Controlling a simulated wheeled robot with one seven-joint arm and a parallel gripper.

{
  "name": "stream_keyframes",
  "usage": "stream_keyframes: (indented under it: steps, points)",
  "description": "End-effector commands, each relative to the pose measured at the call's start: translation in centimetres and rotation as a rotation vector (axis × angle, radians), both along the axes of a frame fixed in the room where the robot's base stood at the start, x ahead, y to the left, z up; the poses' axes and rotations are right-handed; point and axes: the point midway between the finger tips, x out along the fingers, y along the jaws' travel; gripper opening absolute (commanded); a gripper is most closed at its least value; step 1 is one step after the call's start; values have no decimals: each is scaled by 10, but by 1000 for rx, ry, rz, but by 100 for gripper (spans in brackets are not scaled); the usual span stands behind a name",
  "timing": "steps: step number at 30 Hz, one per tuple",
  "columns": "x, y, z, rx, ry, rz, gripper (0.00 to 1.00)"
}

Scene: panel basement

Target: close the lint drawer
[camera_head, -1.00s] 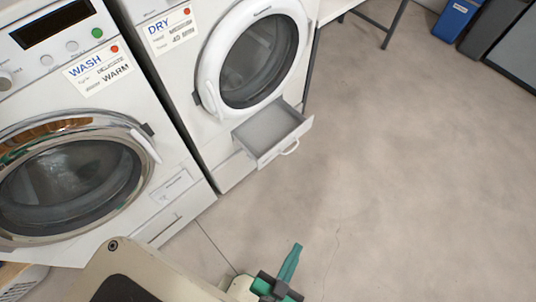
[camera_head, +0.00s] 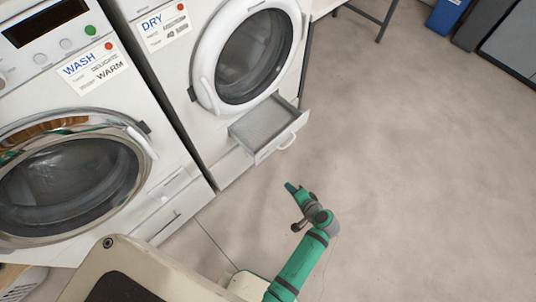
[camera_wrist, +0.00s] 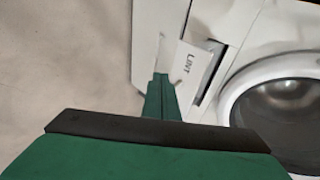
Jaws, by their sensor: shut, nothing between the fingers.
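The lint drawer (camera_head: 268,129) sticks out open from the lower front of the dryer (camera_head: 225,145), with a white handle (camera_head: 287,141) on its front. In the wrist view its front, the LINT panel (camera_wrist: 194,68), stands out from the dryer beside a dark gap. My gripper (camera_head: 289,187) is shut and empty, in front of and below the drawer in the head view. In the wrist view my green fingertips (camera_wrist: 161,78) are together and point towards the drawer front. I cannot tell how far apart they are from it.
A washer (camera_head: 70,170) stands left of the dryer, its round door shut. The dryer's round door (camera_head: 250,55) is shut above the drawer. A table leg (camera_head: 390,20) and a blue bin (camera_head: 448,14) are at the back right. The floor (camera_head: 430,180) to the right is clear.

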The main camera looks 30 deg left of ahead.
Motion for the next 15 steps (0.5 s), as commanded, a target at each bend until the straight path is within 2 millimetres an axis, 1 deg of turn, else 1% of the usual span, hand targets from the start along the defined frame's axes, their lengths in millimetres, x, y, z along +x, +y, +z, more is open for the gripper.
stream_keyframes:
  steps: [1,3,6,9,11,15]
  points:
    - [17,5,10,43,9,27,0]
    - [29,13,22,98,26,66,0]
    - [42,21,37,159,43,114,0]
    - [50,24,47,196,52,144,0]
    - [52,27,51,209,55,156,0]
    - [55,38,50,219,59,172,0]
